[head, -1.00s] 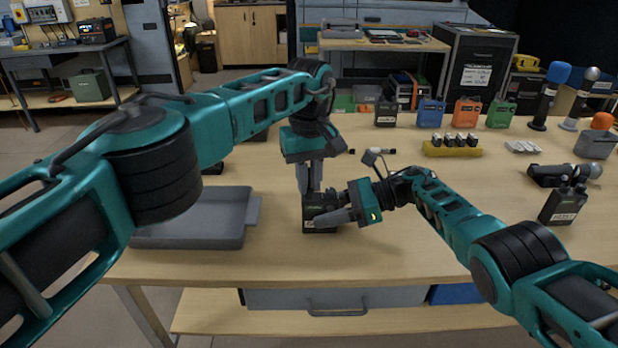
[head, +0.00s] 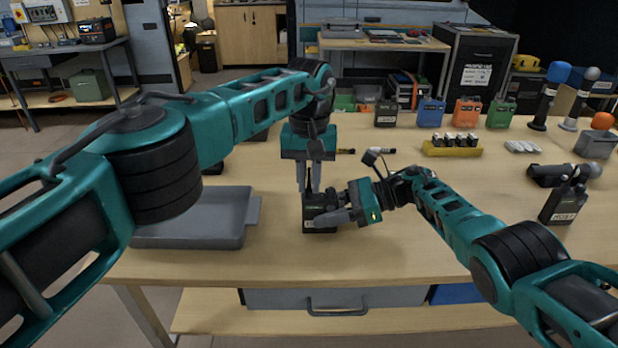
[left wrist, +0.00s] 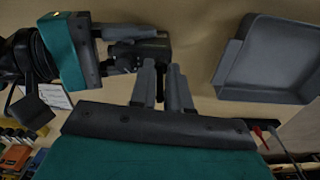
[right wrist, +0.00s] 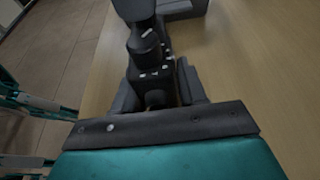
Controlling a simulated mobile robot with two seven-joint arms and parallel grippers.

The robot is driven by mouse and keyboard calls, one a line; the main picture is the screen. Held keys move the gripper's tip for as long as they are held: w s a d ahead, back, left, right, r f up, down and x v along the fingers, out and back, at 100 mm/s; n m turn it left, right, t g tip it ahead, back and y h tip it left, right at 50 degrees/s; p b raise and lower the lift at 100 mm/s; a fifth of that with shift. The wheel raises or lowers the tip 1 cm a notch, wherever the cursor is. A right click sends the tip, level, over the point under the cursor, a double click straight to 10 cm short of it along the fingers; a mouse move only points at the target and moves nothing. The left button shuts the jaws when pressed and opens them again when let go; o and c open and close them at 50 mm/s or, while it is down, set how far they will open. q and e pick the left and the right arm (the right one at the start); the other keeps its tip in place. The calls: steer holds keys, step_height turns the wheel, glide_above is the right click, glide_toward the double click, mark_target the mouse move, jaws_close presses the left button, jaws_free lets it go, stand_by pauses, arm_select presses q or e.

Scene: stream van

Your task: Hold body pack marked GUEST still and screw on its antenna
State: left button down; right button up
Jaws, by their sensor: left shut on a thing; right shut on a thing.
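A small black body pack (head: 318,212) stands on the table in the head view; its label is mostly hidden. My right gripper (head: 331,217) is shut on it from the right side. The right wrist view shows the pack (right wrist: 152,75) between the right fingers. My left gripper (head: 309,185) points straight down just above the pack, shut on the thin dark antenna (head: 309,180). In the left wrist view the antenna (left wrist: 160,84) lies between the left fingers, with the pack (left wrist: 146,50) at its end. I cannot tell how far the antenna is threaded.
A grey tray (head: 195,232) is left of the pack. Coloured packs (head: 467,112), a yellow battery holder (head: 452,150) and stand microphones are farther back. The table front is clear.

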arm_select(q)
steer(key=m, duration=0.4)
steer(key=c, duration=1)
jaws_free()
step_height(320, 180, up, 8)
steer(key=shift+s+f, duration=0.1)
steer(key=shift+f, duration=0.15)
arm_select(e)
steer(key=o, duration=1.3)
